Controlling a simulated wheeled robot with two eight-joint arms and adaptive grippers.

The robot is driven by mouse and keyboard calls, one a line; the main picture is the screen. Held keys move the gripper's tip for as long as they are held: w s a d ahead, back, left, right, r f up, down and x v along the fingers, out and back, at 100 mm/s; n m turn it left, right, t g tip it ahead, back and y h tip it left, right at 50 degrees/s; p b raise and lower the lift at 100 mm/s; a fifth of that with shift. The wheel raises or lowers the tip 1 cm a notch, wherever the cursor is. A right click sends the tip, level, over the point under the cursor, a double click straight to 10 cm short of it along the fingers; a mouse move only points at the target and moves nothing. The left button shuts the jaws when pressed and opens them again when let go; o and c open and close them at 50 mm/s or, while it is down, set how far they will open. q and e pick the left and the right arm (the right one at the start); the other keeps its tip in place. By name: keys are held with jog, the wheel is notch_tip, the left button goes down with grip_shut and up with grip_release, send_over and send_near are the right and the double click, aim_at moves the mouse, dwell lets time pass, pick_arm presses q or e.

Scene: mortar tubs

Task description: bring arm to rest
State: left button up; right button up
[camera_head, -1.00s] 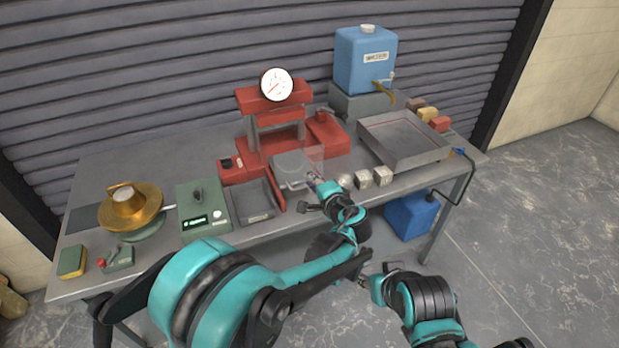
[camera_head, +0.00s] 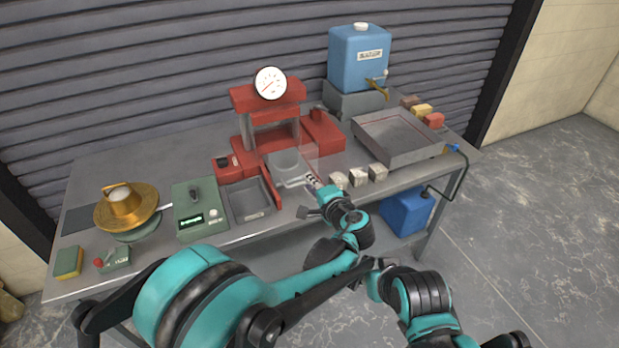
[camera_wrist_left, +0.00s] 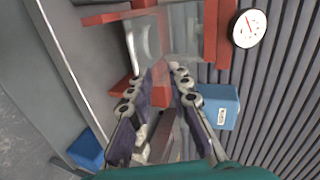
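The press's red parts and dial gauge (camera_wrist_left: 249,28) lie beyond the fingers there. Three pale cubes (camera_head: 358,177) stand on the table just right of the left gripper. My right arm (camera_head: 425,292) is folded low at the lower right, off the table's front; its gripper's fingers cannot be made out.
The grey table (camera_head: 130,165) holds a brass mould (camera_head: 127,210), a green scale (camera_head: 201,209), an empty grey tray (camera_head: 248,201), a shallow metal tray (camera_head: 399,153) and a blue water tank (camera_head: 358,58). A blue container (camera_head: 405,212) sits below. Floor is free at right.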

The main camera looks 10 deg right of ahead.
pick_arm(q)
jog(key=s+a+r+n+g, duration=0.1)
jog(key=s+a+n+g, duration=0.15)
jog(key=s+a, duration=0.45)
jog(key=s+a+r+n+g, duration=0.1)
jog(key=s+a+n+g, duration=0.2)
jog(key=a, duration=0.9)
jog(key=s+a+f+n+h, duration=0.2)
jog(key=s+a+n, duration=0.1)
jog(key=s, duration=0.5)
jog(key=s+a+f+n+h, duration=0.2)
jog(key=s+n, duration=0.3)
jog(key=s, duration=0.4)
jog(key=shift+s+a+g, duration=0.2)
jog(key=shift+a+g, duration=0.2)
jog(key=shift+g, duration=0.05)
